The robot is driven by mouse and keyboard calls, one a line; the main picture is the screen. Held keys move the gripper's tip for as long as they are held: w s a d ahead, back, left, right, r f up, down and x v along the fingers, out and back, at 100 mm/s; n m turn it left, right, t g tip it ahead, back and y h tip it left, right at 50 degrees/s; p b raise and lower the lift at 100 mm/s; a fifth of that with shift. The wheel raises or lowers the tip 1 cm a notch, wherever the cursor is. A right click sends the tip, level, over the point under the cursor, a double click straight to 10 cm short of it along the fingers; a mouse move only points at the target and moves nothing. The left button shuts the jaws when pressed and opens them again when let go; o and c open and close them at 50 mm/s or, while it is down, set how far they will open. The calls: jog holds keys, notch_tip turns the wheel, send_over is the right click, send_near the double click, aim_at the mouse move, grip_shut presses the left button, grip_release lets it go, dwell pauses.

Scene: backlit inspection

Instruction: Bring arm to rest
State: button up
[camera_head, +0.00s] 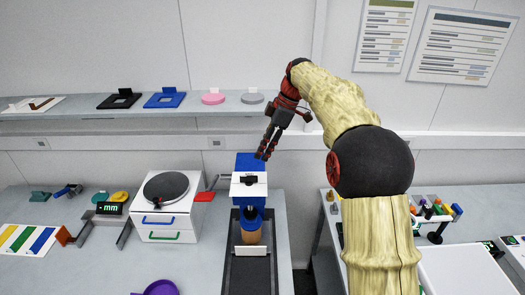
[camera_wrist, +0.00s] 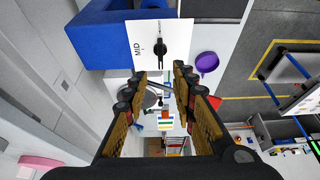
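My arm reaches up from the right and bends over at the top, pointing down and left. My gripper (camera_head: 264,153) hangs above a blue device (camera_head: 249,162) with a white panel (camera_head: 237,189) and a black knob. In the wrist view the two fingers of my gripper (camera_wrist: 159,76) stand apart with nothing between them. Just beyond the fingertips, the white panel (camera_wrist: 145,33) shows the word MID and its black knob (camera_wrist: 158,48). I cannot tell for certain how far the fingertips are from the panel.
A wall shelf (camera_head: 185,106) with coloured pieces runs behind at left. A white unit with a dark round plate (camera_head: 166,186) stands left of the device. A purple bowl (camera_head: 160,288) lies in front. A right-hand bench (camera_head: 480,185) holds small coloured items. A gap separates the benches.

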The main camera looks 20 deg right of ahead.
jog(key=s+d+f+m+h, duration=0.2)
jog(key=s+f+m, duration=0.45)
jog(key=m, duration=0.35)
jog(key=s+a+f+m+t+b, duration=0.1)
jog(key=s+a+f+b, duration=0.1)
jog(key=s, duration=0.8)
jog(key=s+a+f+m+t+h+b, duration=0.1)
jog(key=s+f+b, duration=0.3)
jog(key=s, duration=0.7)
jog(key=s+a+f+m+t+h+b, duration=0.1)
jog(key=s+a+f+m+t+b, duration=0.1)
jog(key=s+b, duration=0.5)
jog(key=s+a+f, duration=0.1)
jog(key=s+a, duration=0.1)
jog(key=s, duration=0.2)
jog(key=shift+s+f+m, duration=0.2)
jog(key=shift+f+m, duration=0.1)
